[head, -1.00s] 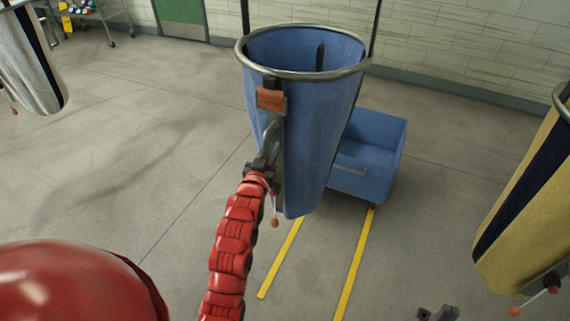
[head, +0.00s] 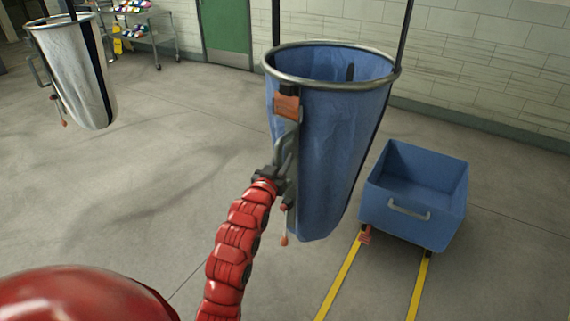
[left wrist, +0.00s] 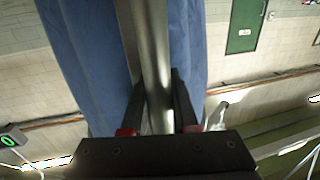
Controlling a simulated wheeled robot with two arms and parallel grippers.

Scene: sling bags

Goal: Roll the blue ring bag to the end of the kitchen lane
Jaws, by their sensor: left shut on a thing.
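The blue ring bag (head: 330,150) hangs upright by straps from a metal ring, its open mouth facing up, near the middle of the head view. My left gripper (head: 272,176) is shut on the grey handle (head: 287,155) at the bag's left side. The left wrist view shows the two fingers (left wrist: 158,105) on either side of a metal bar, with the bag's blue cloth (left wrist: 85,60) behind it. An orange tag (head: 287,106) sits above the handle. My right gripper is not in the head view.
A blue wheeled bin (head: 415,195) stands right of the bag, by two yellow floor lines (head: 340,275). A wheeled rack (head: 145,38) stands at the back near a green door (head: 226,32). Floor at left is clear.

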